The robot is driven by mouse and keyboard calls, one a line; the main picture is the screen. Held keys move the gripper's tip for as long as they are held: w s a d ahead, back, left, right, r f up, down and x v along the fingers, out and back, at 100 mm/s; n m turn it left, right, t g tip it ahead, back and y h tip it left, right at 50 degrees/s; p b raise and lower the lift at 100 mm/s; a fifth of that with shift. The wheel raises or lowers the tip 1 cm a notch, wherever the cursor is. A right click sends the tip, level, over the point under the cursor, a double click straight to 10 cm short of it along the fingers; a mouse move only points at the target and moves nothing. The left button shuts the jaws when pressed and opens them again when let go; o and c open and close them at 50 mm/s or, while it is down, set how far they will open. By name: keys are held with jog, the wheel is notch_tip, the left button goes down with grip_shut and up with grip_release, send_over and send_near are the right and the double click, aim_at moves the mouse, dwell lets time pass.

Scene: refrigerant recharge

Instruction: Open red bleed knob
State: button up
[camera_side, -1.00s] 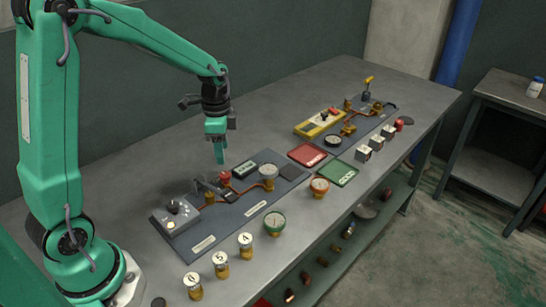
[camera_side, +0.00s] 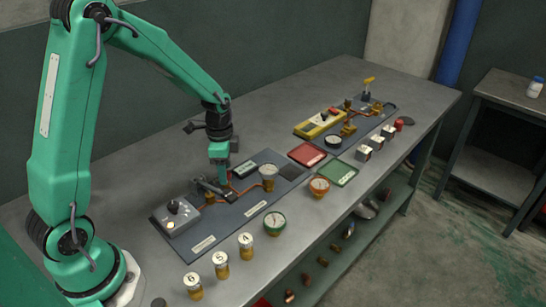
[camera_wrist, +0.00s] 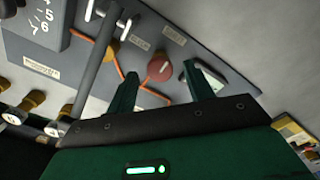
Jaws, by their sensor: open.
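The red bleed knob (camera_wrist: 160,68) is round, with a pale mark on its top, and sits on the dark panel (camera_wrist: 185,20). In the wrist view it appears between the two green fingers of my gripper (camera_wrist: 159,74). The fingers are apart, with a gap on each side of the knob in that view. In the side view my gripper (camera_side: 218,178) points down over the panel and hides the knob. Whether the fingertips reach down to the knob's height is unclear.
A grey lever-like bar (camera_wrist: 99,70) lies close left of the fingers. Several brass canisters (camera_side: 221,264) line the front edge.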

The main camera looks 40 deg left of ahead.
jog(key=shift+f, duration=0.5)
jog(key=c, duration=1)
jog(key=shift+o, duration=0.2)
